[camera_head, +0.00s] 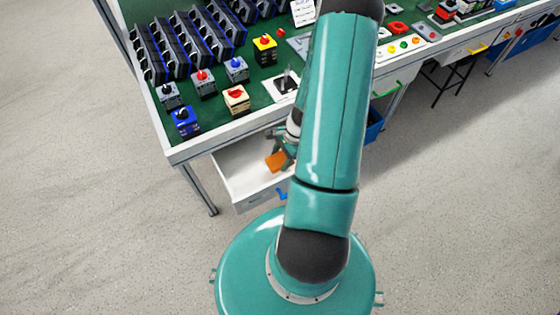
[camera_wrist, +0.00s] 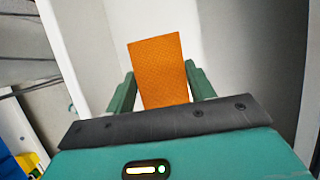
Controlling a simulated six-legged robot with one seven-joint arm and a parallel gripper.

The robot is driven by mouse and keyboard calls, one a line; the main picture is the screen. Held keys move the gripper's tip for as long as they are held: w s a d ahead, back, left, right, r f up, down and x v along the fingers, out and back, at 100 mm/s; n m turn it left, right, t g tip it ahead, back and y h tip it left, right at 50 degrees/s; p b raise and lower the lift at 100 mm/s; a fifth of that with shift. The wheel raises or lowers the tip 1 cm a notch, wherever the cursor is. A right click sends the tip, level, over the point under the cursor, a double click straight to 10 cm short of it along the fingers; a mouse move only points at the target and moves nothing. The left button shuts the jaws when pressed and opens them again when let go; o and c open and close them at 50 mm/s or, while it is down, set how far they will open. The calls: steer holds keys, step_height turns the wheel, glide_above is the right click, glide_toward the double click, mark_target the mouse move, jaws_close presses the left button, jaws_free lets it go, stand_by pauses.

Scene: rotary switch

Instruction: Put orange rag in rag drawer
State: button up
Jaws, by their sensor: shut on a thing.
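The orange rag (camera_wrist: 158,68) is a flat orange piece between the two green fingers of my gripper (camera_wrist: 162,88) in the wrist view. My gripper is shut on it. In the head view the orange rag (camera_head: 276,161) shows at my gripper (camera_head: 283,152), beside my teal arm, over the open white drawer (camera_head: 236,176). The drawer is pulled out under the left end of the workbench and has a blue handle (camera_head: 283,193). The drawer's inside looks empty where it shows; its right part is hidden by my arm. I cannot tell whether the rag touches the drawer's floor.
The green workbench top (camera_head: 225,118) above the drawer holds several rotary switches, such as a blue one (camera_head: 184,121) and a yellow one (camera_head: 264,48), and racks of dark panels (camera_head: 185,45). A blue bin (camera_head: 374,125) stands under the bench to the right. The floor at left is clear.

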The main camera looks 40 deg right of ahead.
mark_target(281, 164)
steer(key=shift+f, duration=2.05)
steer(key=o, duration=0.9)
steer(key=shift+f, duration=0.15)
